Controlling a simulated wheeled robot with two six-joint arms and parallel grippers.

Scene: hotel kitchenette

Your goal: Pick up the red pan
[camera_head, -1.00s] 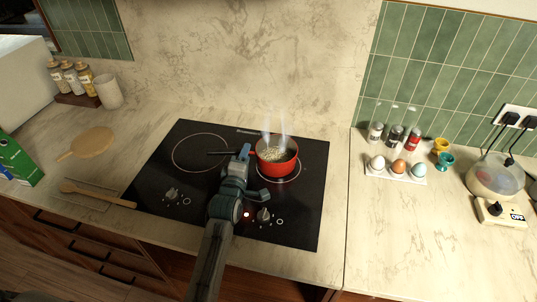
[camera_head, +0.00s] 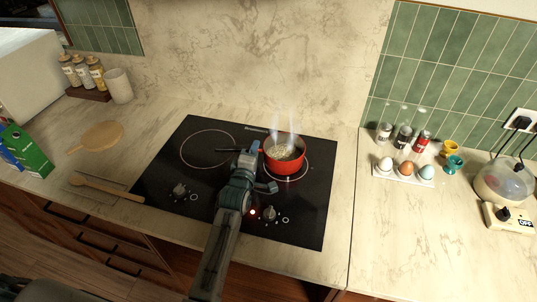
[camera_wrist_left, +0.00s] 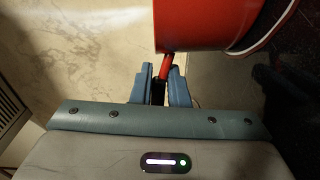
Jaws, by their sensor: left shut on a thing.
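The red pan (camera_head: 284,162) is over the right rear ring of the black hob (camera_head: 300,222). It holds pale, steaming contents. Its dark handle points left in the head view. My left gripper (camera_head: 247,157) is at the handle, close to the pan's left side. In the left wrist view my left gripper (camera_wrist_left: 160,82) is shut on the handle, with the red pan (camera_wrist_left: 205,25) just beyond the fingertips. I cannot tell whether the pan touches the glass. My right gripper is not in view.
An egg tray (camera_head: 402,178), shakers (camera_head: 404,137) and cups stand to the right, with an egg cooker (camera_head: 503,181) further right. A wooden spoon (camera_head: 105,187) and round board (camera_head: 97,136) lie left. The marble wall rises behind the hob.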

